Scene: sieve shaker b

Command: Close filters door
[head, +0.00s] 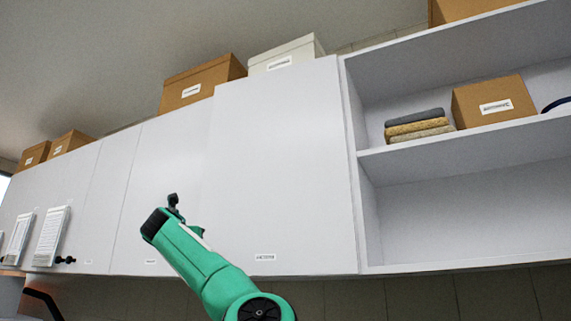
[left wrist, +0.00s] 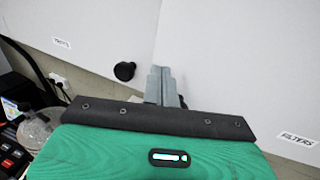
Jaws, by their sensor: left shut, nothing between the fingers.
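The white filters door (head: 285,160) is the wide panel of the wall cabinet left of the open shelves, with a small label near its bottom edge. In the left wrist view the filters door (left wrist: 240,60) fills the right side, and its label reads FILTERS. Its top left corner stands out slightly from the neighbouring panel; I cannot tell how far it is open. My left gripper (head: 174,204) is shut and empty, near the door's left edge. In the left wrist view the gripper (left wrist: 165,88) overlaps the seam between two doors; contact is unclear. My right gripper is out of view.
A neighbouring door (left wrist: 90,30) with a round black knob (left wrist: 124,71) is to the left. Open shelves (head: 460,165) hold folded cloths (head: 417,128) and a cardboard box (head: 494,101). Boxes stand on top of the cabinet. Dark equipment (left wrist: 15,125) sits below at left.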

